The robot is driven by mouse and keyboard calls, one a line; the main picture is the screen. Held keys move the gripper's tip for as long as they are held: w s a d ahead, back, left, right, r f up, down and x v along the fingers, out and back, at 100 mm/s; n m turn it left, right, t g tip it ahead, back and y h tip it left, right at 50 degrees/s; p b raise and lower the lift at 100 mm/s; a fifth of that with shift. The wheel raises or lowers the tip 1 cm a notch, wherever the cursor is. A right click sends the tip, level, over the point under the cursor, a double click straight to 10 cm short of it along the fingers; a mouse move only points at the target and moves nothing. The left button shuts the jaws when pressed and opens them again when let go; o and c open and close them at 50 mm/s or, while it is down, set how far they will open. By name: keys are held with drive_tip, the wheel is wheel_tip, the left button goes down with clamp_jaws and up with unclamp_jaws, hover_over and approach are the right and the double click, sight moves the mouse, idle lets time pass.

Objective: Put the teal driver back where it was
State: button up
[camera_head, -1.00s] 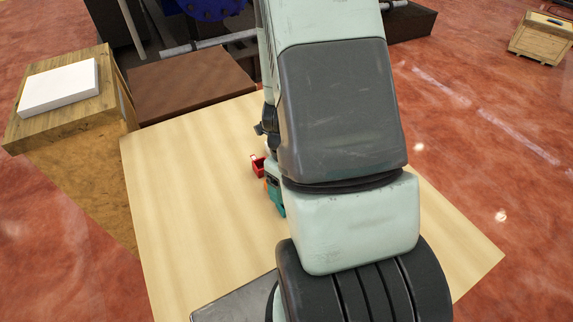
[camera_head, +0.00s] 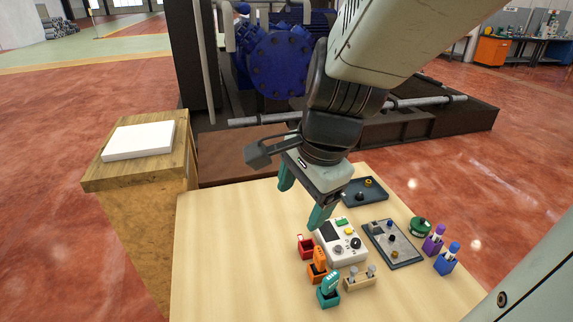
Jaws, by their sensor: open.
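The teal driver (camera_head: 330,282) stands upright at the teal holder (camera_head: 328,299) near the front of the wooden table; it appears to sit in that holder, though its lower part is hidden. My gripper (camera_head: 300,204) is above the table, behind and to the left of the driver. Its two teal fingers are spread wide with nothing between them, and it is clear of the driver.
An orange driver (camera_head: 319,260), a red holder (camera_head: 306,249), a white device (camera_head: 341,243) and a tan block with pegs (camera_head: 360,280) stand close by. Dark trays (camera_head: 406,252) and purple and blue holders (camera_head: 446,265) are to the right. The table's left side (camera_head: 230,250) is clear.

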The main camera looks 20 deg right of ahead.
drive_tip(key=s+a+r+n+t+h, duration=0.1)
drive_tip(key=s+a+r+n+t, duration=0.1)
drive_tip(key=s+r+n, duration=0.7)
drive_tip(key=r+n, duration=0.1)
drive_tip(key=n, duration=0.4)
drive_tip(key=shift+a+n+t, duration=0.25)
drive_tip(key=shift+n+t, duration=0.05)
drive_tip(key=shift+n, duration=0.1)
drive_tip(key=shift+w+r, duration=0.1)
